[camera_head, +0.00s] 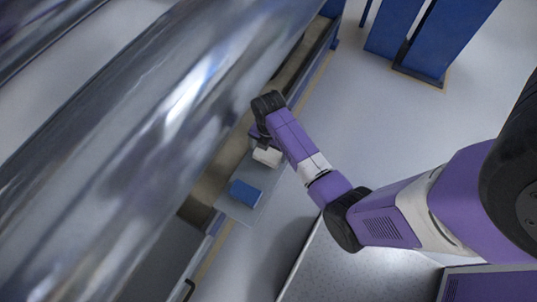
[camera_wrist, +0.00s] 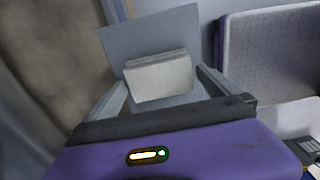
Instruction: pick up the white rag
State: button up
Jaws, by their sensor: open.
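The white rag (camera_head: 267,157) is a small folded block on a narrow grey shelf (camera_head: 232,211) beside the big shiny roller. In the wrist view the white rag (camera_wrist: 158,80) shows its layered far edge and lies in the middle, on a grey-blue plate (camera_wrist: 150,32). My gripper (camera_wrist: 162,77) is open, with one finger to the left of the rag and one to the right. No grip on the rag shows. The gap between fingertips and rag is hard to judge. In the head view my wrist is right above the rag and hides part of it and the fingers.
A blue folded item (camera_head: 245,193) lies on the shelf close to the white rag. The large metal roller (camera_head: 165,120) runs along the left. Blue posts (camera_head: 425,45) stand at the upper right. Open pale floor (camera_head: 350,120) lies right of the shelf.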

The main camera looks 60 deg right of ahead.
aim_at(268, 153)
notch_tip(268, 153, down, 2)
jog(key=c, duration=1.1)
jog(key=shift+r, duration=0.1)
notch_tip(268, 153, up, 20)
jog(key=p, duration=0.3)
jog(key=shift+p, duration=0.4)
